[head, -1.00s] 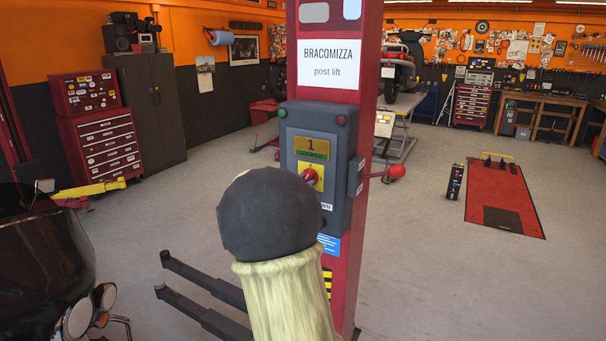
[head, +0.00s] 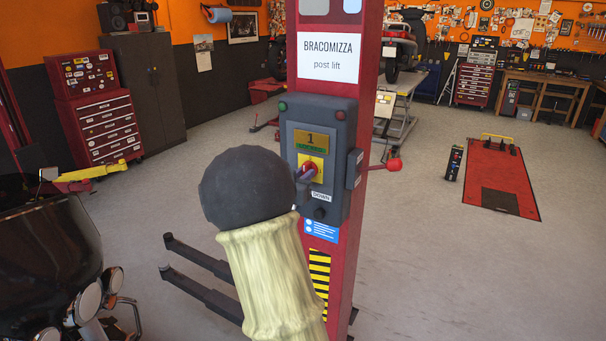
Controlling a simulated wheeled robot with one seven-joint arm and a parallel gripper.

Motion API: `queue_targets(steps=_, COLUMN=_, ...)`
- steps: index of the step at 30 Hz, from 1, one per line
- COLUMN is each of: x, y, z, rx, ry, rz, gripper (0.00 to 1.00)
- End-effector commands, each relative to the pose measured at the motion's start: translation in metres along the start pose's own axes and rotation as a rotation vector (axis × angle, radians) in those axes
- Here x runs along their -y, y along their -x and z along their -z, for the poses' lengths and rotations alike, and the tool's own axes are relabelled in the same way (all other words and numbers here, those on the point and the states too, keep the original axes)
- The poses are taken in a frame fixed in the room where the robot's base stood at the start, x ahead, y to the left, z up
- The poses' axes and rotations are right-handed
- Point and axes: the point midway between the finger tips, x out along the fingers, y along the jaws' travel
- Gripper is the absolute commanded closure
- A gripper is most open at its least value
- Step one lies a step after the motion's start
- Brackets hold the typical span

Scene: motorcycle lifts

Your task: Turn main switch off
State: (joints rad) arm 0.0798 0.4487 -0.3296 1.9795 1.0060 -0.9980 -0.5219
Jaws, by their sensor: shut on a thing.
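The main switch (head: 310,171) is a red knob on a yellow plate, on the dark grey control box of the red post lift. The box (head: 341,190) also has a display reading "1", a green and a red button on top, and a "DOWN" label below. My gripper (head: 304,175) is mostly hidden behind the round dark end of my arm. A small grey part of it shows at the left side of the knob, and it is shut on the switch. The knob's exact turn angle cannot be made out.
A red lever (head: 393,164) sticks out right of the box. Dark lift arms (head: 205,280) reach out low at the left. A motorcycle (head: 45,265) stands at the lower left. The floor to the right is free up to a red floor lift (head: 495,185).

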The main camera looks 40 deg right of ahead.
Motion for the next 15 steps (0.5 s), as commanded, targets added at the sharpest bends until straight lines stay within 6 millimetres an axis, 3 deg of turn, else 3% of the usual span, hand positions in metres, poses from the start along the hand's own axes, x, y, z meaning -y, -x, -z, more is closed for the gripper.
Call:
queue_targets(steps=6, x=-0.0001, y=0.0001, z=-0.0014, rx=0.002, ry=0.004, rz=0.0, gripper=1.0)
queue_targets(steps=7, x=-0.0001, y=0.0001, z=-0.0014, rx=0.002, ry=0.004, rz=0.0, gripper=0.8)
queue_targets(steps=10, x=-0.0001, y=0.0001, z=-0.0011, rx=0.001, ry=0.003, rz=0.0, gripper=0.62)
queue_targets(steps=15, x=-0.0001, y=0.0, z=-0.0007, rx=0.001, ry=0.001, rz=0.0, gripper=0.62)
